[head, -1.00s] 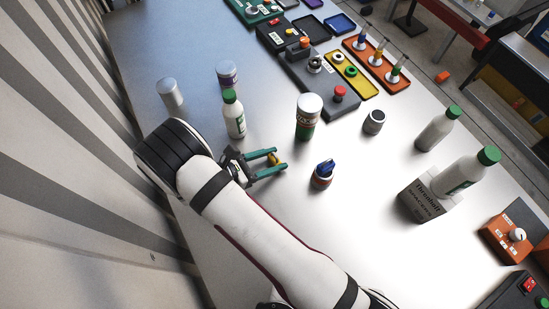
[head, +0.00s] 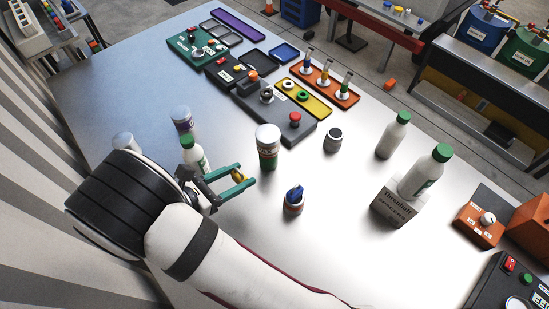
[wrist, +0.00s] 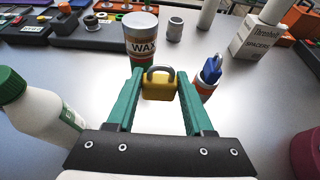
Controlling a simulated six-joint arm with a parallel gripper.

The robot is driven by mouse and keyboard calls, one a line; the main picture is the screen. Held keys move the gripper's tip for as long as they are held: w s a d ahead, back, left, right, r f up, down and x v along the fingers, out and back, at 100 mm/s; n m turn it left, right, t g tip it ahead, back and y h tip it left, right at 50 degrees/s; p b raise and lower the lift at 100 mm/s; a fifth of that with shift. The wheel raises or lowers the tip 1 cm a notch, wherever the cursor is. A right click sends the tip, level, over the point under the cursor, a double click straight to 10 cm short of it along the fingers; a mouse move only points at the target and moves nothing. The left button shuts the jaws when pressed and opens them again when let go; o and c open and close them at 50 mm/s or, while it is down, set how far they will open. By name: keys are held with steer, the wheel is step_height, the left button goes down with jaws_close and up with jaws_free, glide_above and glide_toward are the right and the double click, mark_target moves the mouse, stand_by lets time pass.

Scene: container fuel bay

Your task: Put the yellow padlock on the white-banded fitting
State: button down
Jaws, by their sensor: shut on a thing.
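The yellow padlock (wrist: 158,85) is held between the teal fingers of my gripper (wrist: 160,78) in the wrist view, with its dark grey shackle upward. In the head view my gripper (head: 243,178) and a small yellow part of the padlock (head: 237,176) show above the steel table, left of the wax can. I cannot tell which fitting bears the white band.
The wax can (head: 267,148) stands just beyond my gripper. A green-capped bottle (head: 193,157) is close on the left.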

step_height(320, 180, up, 13)
steer(key=w+d+r, duration=0.1)
steer(key=w+d, duration=1.1)
steer(key=d, duration=0.5)
steer(key=d+f, duration=0.2)
steer(key=d, duration=1.4)
glide_above(334, 134)
step_height(334, 134, down, 12)
steer(key=shift+s+d+r, duration=0.1)
steer(key=shift+d+r, duration=0.05)
steer(key=shift+r, duration=0.05)
step_height(334, 134, down, 4)
steer(key=shift+f, duration=0.1)
